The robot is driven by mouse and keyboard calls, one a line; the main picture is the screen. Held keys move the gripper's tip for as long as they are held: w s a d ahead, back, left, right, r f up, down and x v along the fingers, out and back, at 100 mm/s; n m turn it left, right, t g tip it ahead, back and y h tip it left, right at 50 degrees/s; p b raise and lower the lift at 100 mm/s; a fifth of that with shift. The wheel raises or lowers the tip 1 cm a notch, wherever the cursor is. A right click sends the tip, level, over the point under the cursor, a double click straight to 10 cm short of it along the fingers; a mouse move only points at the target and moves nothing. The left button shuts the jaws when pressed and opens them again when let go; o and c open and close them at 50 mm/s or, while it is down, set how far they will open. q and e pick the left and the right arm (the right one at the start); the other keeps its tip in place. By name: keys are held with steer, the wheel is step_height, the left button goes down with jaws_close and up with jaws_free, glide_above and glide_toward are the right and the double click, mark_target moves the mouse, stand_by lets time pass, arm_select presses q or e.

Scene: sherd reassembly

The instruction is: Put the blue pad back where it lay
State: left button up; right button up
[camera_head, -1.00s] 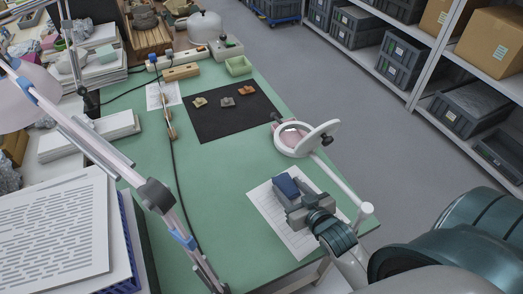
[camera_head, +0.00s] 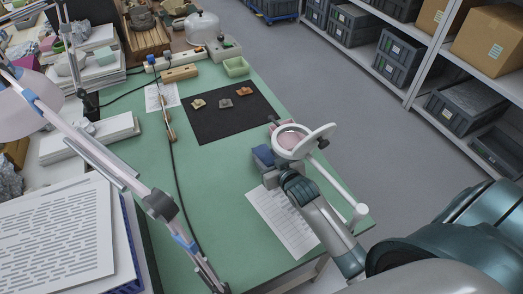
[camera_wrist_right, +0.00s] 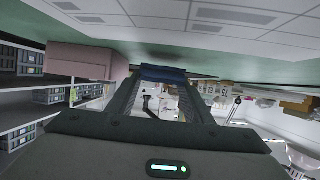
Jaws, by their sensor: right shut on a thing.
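The blue pad (camera_head: 263,155) is held in my right gripper (camera_head: 270,170), which is shut on it. They are over the green table (camera_head: 220,195), close to the left of the magnifier and just beyond the top edge of the printed sheet. In the right wrist view the blue pad (camera_wrist_right: 163,73) sits between the fingertips, near the green table surface. Whether it touches the table I cannot tell. My left gripper is not in view.
The white magnifier (camera_head: 322,131) stands right beside my right gripper, with a pink thing (camera_head: 289,139) seen through it. A pink block (camera_wrist_right: 85,60) shows in the wrist view. A black mat (camera_head: 215,126) holds several sherds. The printed sheet (camera_head: 285,222) is bare.

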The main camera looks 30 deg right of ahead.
mark_target(264, 155)
steer(key=shift+w+r, duration=0.15)
steer(key=shift+w, duration=0.3)
steer(key=w+p, duration=0.1)
steer(key=w, duration=0.2)
steer(key=shift+w+d, duration=0.1)
steer(key=shift+w, duration=0.1)
steer(key=shift+s+f, duration=0.15)
steer(key=shift+f, duration=0.8)
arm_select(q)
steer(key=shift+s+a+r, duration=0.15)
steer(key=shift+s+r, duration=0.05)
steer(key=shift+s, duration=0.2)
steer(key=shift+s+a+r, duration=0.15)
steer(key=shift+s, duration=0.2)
arm_select(e)
steer(key=o, duration=1.1)
